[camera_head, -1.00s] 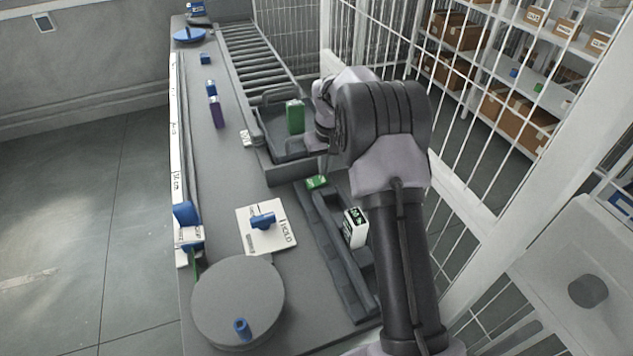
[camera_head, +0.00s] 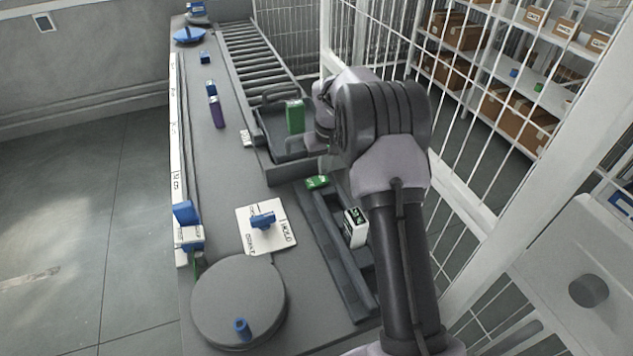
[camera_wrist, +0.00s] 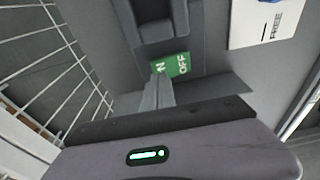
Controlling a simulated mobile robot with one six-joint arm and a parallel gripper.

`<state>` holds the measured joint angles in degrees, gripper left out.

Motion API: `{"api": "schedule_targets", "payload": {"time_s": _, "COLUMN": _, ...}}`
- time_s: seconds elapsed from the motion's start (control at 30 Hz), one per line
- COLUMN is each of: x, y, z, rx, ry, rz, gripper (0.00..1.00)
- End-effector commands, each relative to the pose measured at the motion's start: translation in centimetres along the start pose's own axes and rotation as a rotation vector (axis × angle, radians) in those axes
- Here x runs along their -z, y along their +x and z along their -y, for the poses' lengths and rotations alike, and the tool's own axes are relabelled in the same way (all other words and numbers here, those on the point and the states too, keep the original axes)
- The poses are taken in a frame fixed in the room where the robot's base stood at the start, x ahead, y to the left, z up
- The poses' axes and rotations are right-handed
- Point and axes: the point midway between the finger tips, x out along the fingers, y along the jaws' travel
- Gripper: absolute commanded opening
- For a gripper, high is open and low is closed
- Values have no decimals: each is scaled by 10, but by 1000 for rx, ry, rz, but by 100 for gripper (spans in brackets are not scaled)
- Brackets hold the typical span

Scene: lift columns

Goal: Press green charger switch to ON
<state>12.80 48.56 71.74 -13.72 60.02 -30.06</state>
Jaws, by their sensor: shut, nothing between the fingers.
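The green switch (camera_head: 317,182) sits at the far end of a dark grey channel on the bench. In the wrist view its green face (camera_wrist: 172,65) shows white lettering, "OFF" on the right and an "N" on the left, partly covered by my fingers. My gripper (camera_wrist: 160,82) is shut and empty, its fingertips at the lettering's left, "N" side. I cannot tell whether they touch the face. In the head view my arm hides most of the gripper.
A white-and-green box (camera_head: 355,228) stands in the channel. A grey tray (camera_head: 268,135) holds a green block (camera_head: 295,116). A white card (camera_head: 277,240) carries a blue handle (camera_head: 262,220). A round grey disc (camera_head: 238,302) lies in front. A wire fence (camera_head: 455,150) runs close along the right.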

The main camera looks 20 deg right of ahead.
Motion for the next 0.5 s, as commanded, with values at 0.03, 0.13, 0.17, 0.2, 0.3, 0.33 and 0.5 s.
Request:
{"api": "schedule_targets", "payload": {"time_s": 0.03, "x": 0, "y": 1, "z": 0, "rx": 0, "ry": 0, "rz": 0, "gripper": 0}}
{"api": "schedule_targets", "payload": {"time_s": 0.13, "x": 0, "y": 3, "z": 0, "rx": 0, "ry": 0, "rz": 0, "gripper": 0}}
{"api": "schedule_targets", "payload": {"time_s": 0.17, "x": 0, "y": 3, "z": 0, "rx": 0, "ry": 0, "rz": 0, "gripper": 0}}
{"api": "schedule_targets", "payload": {"time_s": 0.2, "x": -1, "y": 4, "z": 0, "rx": 0, "ry": 0, "rz": 0, "gripper": 0}}
{"api": "schedule_targets", "payload": {"time_s": 0.3, "x": -1, "y": 5, "z": 0, "rx": 0, "ry": 0, "rz": 0, "gripper": 0}}
{"api": "schedule_targets", "payload": {"time_s": 0.33, "x": -1, "y": 6, "z": 0, "rx": 0, "ry": 0, "rz": 0, "gripper": 0}}
{"api": "schedule_targets", "payload": {"time_s": 0.5, "x": -1, "y": 8, "z": 0, "rx": 0, "ry": 0, "rz": 0, "gripper": 0}}
